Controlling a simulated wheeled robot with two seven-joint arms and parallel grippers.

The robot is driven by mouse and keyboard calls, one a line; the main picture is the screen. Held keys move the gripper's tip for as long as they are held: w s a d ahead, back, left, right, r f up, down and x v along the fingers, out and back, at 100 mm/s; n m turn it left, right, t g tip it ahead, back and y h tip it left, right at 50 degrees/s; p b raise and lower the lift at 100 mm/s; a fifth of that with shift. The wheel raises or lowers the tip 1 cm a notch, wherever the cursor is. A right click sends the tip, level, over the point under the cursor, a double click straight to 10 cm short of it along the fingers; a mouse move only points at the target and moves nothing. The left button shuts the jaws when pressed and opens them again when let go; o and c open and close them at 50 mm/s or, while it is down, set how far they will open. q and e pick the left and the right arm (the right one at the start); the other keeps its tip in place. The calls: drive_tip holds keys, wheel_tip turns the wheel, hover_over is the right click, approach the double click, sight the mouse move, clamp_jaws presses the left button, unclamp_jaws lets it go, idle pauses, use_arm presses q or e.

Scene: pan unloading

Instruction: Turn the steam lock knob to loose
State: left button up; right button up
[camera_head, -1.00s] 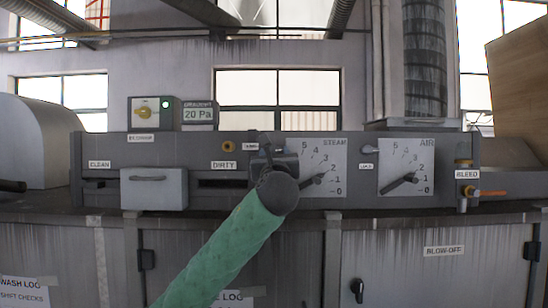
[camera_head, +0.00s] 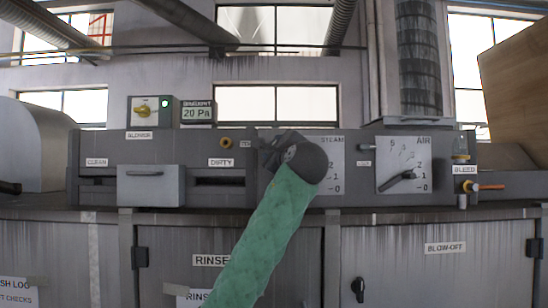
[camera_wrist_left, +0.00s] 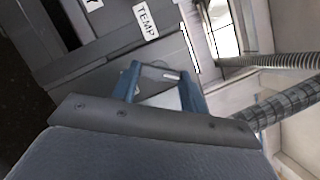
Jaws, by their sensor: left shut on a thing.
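My left gripper (camera_head: 283,143) is up against the panel at the left side of the steam dial (camera_head: 330,174). The wrist and gripper hide the steam lock knob and much of that dial in the head view. In the wrist view the two blue fingers (camera_wrist_left: 160,82) are shut on a small piece at the panel, the steam lock knob (camera_wrist_left: 171,76), mostly hidden between them. I cannot read its setting. The steam dial's lower right numbers show; its pointer is hidden. My right gripper is out of view.
The air dial (camera_head: 404,172) with its small lock lever (camera_head: 365,146) is to the right, then the bleed valve (camera_head: 463,180). A TEMP label (camera_wrist_left: 146,20) is close by.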

use_arm(q)
drive_tip(key=shift+d+r+n+g+b, duration=0.1)
drive_tip(key=shift+n+g+b, duration=0.5)
drive_tip(key=shift+n, duration=1.2)
drive_tip(key=shift+r+n+g+b, duration=0.1)
drive_tip(key=shift+n+g+b, duration=0.25)
drive_tip(key=shift+n+g, duration=0.95)
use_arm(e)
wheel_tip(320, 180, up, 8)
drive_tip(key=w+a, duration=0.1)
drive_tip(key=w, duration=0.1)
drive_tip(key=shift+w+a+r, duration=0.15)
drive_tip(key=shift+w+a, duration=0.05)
use_arm(q)
drive_tip(key=shift+f+n+t, duration=0.1)
drive_tip(key=shift+n+t, duration=0.3)
drive_tip(key=shift+n, duration=0.2)
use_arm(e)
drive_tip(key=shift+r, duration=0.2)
use_arm(q)
drive_tip(key=o, duration=1)
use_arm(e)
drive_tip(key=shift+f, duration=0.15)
